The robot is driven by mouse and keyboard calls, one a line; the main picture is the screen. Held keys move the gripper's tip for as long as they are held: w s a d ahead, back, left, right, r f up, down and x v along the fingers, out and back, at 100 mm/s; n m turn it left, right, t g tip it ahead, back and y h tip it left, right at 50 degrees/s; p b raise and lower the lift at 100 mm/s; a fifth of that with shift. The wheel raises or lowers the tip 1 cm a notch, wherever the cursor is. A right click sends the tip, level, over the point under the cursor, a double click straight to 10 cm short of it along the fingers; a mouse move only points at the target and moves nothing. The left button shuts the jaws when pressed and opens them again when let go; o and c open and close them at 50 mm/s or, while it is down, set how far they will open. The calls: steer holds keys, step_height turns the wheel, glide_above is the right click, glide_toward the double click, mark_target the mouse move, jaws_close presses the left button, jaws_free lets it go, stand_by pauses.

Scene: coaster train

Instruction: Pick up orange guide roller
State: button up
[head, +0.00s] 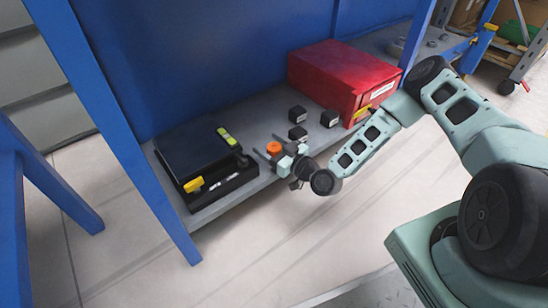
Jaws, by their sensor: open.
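The orange guide roller (273,147) sits on the grey lower shelf (217,207) in the head view, right of the dark case. My gripper (268,149) reaches in low from the right, its two dark fingers apart on either side of the roller. The fingers are open, and contact with the roller cannot be made out. The near side of the roller is partly hidden by my gripper.
The dark case (188,150) with a black tray (232,184) stands left of the roller. Several small black blocks (298,113) lie behind and right of it. A red box (335,75) stands further right. Blue posts (110,110) frame the shelf.

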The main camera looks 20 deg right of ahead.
steer(key=shift+w+a, duration=0.1)
steer(key=shift+w, duration=0.05)
steer(key=c, duration=1.2)
steer(key=shift+r, duration=0.15)
